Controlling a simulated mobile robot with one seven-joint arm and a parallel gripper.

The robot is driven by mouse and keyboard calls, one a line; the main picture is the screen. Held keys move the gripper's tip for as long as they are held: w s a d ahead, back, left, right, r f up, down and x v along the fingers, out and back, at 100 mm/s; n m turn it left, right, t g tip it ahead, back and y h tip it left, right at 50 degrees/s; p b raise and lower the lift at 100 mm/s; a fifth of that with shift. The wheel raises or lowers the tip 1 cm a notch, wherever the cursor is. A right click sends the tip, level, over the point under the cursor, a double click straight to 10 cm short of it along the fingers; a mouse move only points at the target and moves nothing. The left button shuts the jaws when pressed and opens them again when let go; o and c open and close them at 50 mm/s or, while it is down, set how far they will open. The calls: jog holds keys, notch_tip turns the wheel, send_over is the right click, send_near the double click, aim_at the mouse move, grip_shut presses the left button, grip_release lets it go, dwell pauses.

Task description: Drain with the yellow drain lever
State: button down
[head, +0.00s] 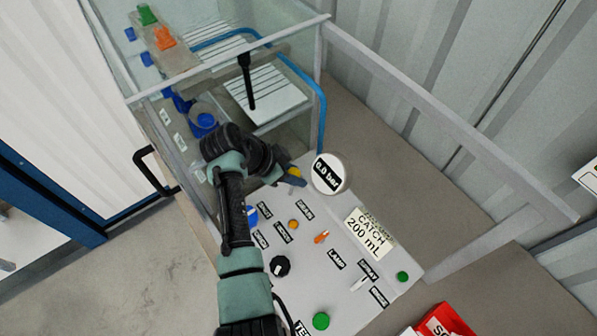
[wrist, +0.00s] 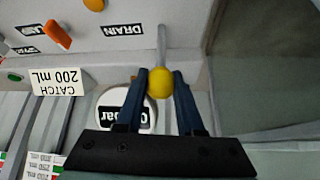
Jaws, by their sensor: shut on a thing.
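The yellow drain lever shows its round yellow knob and grey stem in the wrist view (wrist: 160,83), near the DRAIN label (wrist: 124,30). In the head view the knob (head: 294,171) shows at my fingertips, and my arm hides the rest of the lever. My gripper (wrist: 159,88) has one blue finger on each side of the knob and is shut on it. In the head view my gripper (head: 292,177) is above the far edge of the panel. The round gauge (head: 328,174) right beside it reads 0.0 bar. A sign (head: 368,231) reads CATCH 200 mL.
The grey panel (head: 345,290) carries a black knob (head: 280,266), an orange lever (head: 321,237), a small orange-yellow knob (head: 293,224) and green buttons (head: 320,320). A clear-walled enclosure with a metal frame (head: 375,75) stands behind. A red box (head: 447,321) is at lower right.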

jog(key=a+t+h+b, duration=0.1)
jog(key=b, duration=0.1)
jog(key=s+h+b, duration=0.1)
jog(key=b, duration=0.1)
jog(key=s+a+t+h+b, duration=0.1)
jog(key=b, duration=0.2)
jog(key=shift+a+f+t+h, duration=0.3)
jog(key=shift+a+f, duration=0.05)
jog(key=shift+f, duration=0.05)
jog(key=shift+s+a+r+t+h+b, duration=0.2)
jog(key=shift+a+t+h+b, duration=0.3)
jog(key=shift+b, duration=0.75)
jog(key=shift+d, duration=0.15)
jog(key=c, duration=0.5)
grip_release()
jog(key=shift+c, duration=0.2)
jog(key=b+v, duration=0.2)
jog(key=v, duration=1.1)
jog(key=shift+b, duration=0.4)
jog(key=shift+w, duration=0.1)
